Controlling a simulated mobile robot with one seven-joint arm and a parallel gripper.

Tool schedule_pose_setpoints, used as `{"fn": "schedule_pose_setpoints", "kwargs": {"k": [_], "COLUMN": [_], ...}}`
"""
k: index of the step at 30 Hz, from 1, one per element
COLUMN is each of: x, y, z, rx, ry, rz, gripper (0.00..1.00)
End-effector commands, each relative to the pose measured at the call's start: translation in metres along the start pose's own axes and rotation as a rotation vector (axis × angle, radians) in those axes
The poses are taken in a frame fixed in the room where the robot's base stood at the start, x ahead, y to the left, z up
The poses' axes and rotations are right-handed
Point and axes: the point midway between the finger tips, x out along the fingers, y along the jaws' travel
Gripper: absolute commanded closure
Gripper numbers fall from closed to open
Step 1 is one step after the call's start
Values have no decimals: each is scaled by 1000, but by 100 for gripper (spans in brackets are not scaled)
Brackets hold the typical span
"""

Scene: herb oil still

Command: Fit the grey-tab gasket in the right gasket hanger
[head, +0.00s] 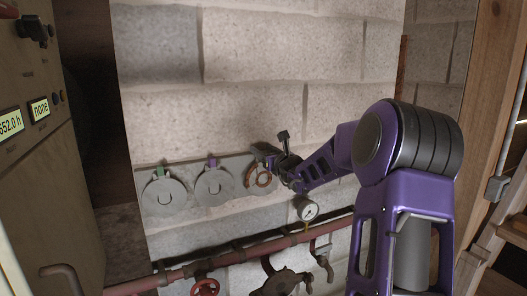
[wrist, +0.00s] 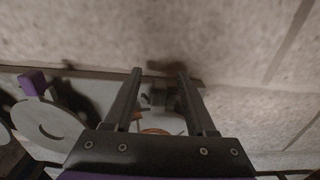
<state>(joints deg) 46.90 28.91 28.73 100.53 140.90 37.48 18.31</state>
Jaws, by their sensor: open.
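The right gasket hanger is on the grey wall panel (head: 236,163), where a brown-orange ring (head: 259,177) shows at the right end. My gripper (head: 267,156) is at the upper right of that ring and partly covers this spot. In the wrist view my gripper (wrist: 160,76) is open. A small grey block (wrist: 158,97), possibly the grey tab, shows between the fingers, with no clear contact. A piece of the orange ring (wrist: 155,131) shows below it. I cannot tell whether the gasket is seated; much of it is hidden by my gripper.
A grey disc with a purple tab (head: 214,186) hangs in the middle, and one with a green tab (head: 164,196) at the left. Below are a pressure gauge (head: 307,210), a red pipe (head: 240,251) and valves. A cabinet (head: 40,150) stands at the left.

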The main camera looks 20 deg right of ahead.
Motion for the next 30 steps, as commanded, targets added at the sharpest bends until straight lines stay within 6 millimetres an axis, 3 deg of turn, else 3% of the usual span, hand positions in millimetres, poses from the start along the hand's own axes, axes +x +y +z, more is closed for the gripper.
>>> {"fn": "schedule_pose_setpoints", "kwargs": {"k": [8, 24, 30], "x": [-14, -138, -166], "y": [0, 0, -1], "z": [1, 1, 0], "rx": [-3, -2, -1], "ry": [0, 1, 0], "rz": [-1, -2, -2], "gripper": [44, 44, 44]}}
